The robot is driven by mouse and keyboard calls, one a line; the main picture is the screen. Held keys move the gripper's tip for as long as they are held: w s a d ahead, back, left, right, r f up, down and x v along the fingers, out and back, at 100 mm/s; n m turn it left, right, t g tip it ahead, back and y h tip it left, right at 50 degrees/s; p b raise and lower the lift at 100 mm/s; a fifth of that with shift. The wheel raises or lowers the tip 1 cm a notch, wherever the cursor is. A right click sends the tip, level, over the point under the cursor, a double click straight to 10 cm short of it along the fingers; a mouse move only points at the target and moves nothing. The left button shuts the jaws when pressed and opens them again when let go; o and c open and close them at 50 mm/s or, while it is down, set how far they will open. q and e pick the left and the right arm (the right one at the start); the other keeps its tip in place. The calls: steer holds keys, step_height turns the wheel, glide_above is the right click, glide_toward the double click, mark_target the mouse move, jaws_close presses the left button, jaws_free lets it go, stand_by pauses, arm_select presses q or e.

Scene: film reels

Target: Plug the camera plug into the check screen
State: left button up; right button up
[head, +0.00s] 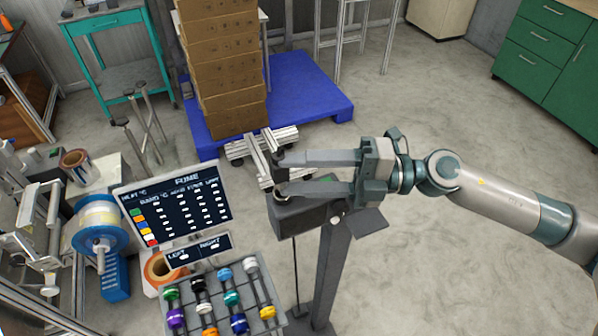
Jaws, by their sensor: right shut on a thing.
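My right gripper (283,174) reaches in from the right, its two long grey fingers pointing left. The fingers stand apart, shut on a small dark piece at their tips. I cannot make out its shape or tell whether it is the camera plug. Just below the fingers is a dark grey box (297,217) on a stand, with a thin dark cable hanging under it. I cannot tell whether the box is the check screen, or whether the held piece touches it. My left gripper is not in view.
A dark board of coloured squares and white writing (180,205) stands at left, behind a grey tray (275,322) of coloured spools. A blue reel (100,225) is further left. Stacked cardboard boxes (222,60) stand on a blue pallet (310,85). The floor at right is clear.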

steer(key=shift+f, duration=0.1)
steer(key=shift+f+b, duration=0.5)
steer(key=shift+f, duration=0.15)
